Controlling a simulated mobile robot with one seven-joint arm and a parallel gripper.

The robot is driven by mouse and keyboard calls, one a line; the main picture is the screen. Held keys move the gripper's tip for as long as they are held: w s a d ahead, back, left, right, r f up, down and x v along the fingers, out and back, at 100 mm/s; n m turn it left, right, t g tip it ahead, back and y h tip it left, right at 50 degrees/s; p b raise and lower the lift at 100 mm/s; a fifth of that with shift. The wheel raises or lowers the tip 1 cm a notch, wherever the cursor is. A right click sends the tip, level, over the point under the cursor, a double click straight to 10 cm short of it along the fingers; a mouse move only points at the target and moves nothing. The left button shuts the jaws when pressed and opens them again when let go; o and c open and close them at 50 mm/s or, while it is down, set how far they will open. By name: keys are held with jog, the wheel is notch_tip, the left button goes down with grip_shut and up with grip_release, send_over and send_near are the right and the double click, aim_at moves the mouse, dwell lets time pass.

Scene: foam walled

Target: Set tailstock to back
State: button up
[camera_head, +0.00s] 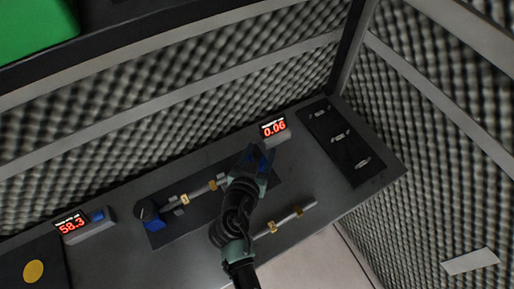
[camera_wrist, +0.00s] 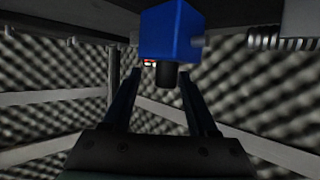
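The tailstock is a blue block (camera_head: 263,157) at the right part of the dark bed plate in the head view, partly hidden by my gripper. In the wrist view the blue block (camera_wrist: 170,30) fills the top middle, with a short black cylinder (camera_wrist: 166,75) sticking out of it. My gripper (camera_wrist: 161,80) is open, with a finger on each side of the cylinder and a gap visible on both sides. In the head view my gripper (camera_head: 252,168) is over the tailstock. A second blue block with a black round part (camera_head: 150,216) sits at the left end of the bed.
A grey bench (camera_head: 130,259) runs along foam walls (camera_head: 130,140). A display reading 0.06 (camera_head: 273,128) is behind the tailstock; another reading 58.3 (camera_head: 72,226) is at left. Rods with brass-coloured rings (camera_head: 285,219) lie near. A dark panel with several metal pieces (camera_head: 341,142) is at right.

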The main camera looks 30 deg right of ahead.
jog(key=shift+a, duration=0.2)
jog(key=shift+s+a+r, duration=0.1)
jog(key=shift+s+a, duration=0.2)
jog(key=b+v, duration=0.2)
jog(key=v, duration=1)
jog(key=shift+d+r, duration=0.1)
